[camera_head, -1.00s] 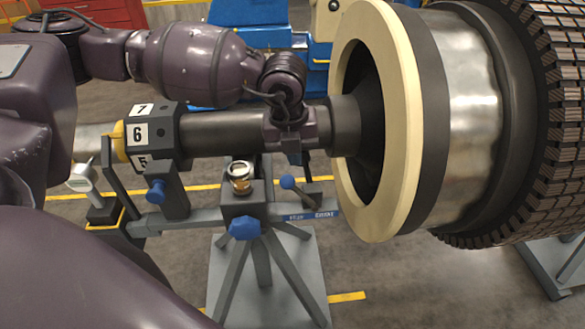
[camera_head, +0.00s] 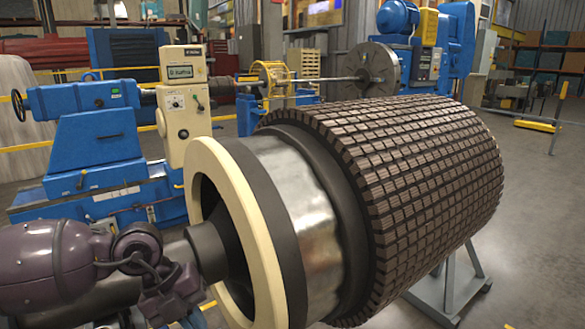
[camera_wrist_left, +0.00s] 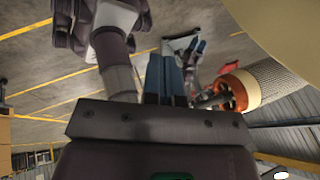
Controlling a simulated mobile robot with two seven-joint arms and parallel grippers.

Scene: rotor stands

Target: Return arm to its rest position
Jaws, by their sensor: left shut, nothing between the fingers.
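In the head view my left arm comes in from the lower left. Its purple hand (camera_head: 168,292) is in front of the dark shaft end (camera_head: 208,250) of the large rotor; I cannot tell whether they touch. The rotor has a cream ring (camera_head: 262,265), a metal band (camera_head: 297,215) and a ribbed brown body (camera_head: 410,180). In the left wrist view the two fingers of my left gripper (camera_wrist_left: 164,78) are together and empty. No right gripper shows in either view.
A blue lathe-like machine (camera_head: 92,145) with a cream control box (camera_head: 187,105) stands behind at left. A blue machine (camera_head: 458,50) and a grey disc (camera_head: 378,75) are farther back. A grey stand (camera_head: 450,283) is under the rotor. Floor (camera_head: 530,235) at right is clear.

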